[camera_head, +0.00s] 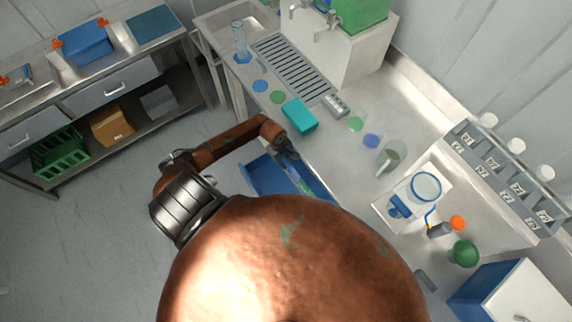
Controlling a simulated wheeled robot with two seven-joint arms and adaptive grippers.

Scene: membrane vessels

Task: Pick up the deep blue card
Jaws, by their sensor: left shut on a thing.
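My left gripper (287,153) is at the counter's front edge, over the open blue drawer (262,176). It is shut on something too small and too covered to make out. Thin green and blue pieces (303,184) show in the drawer, just below the fingers. I cannot tell whether one of them is the deep blue card. My large brown arm link hides the near part of the drawer. My right gripper is not in view.
A teal box (299,116) lies on the counter (330,150) close to my left gripper. Flat blue and green discs, a clear beaker (388,160) and a blue-rimmed vessel (425,187) are farther along. A side bench (100,82) stands at left, with clear floor between.

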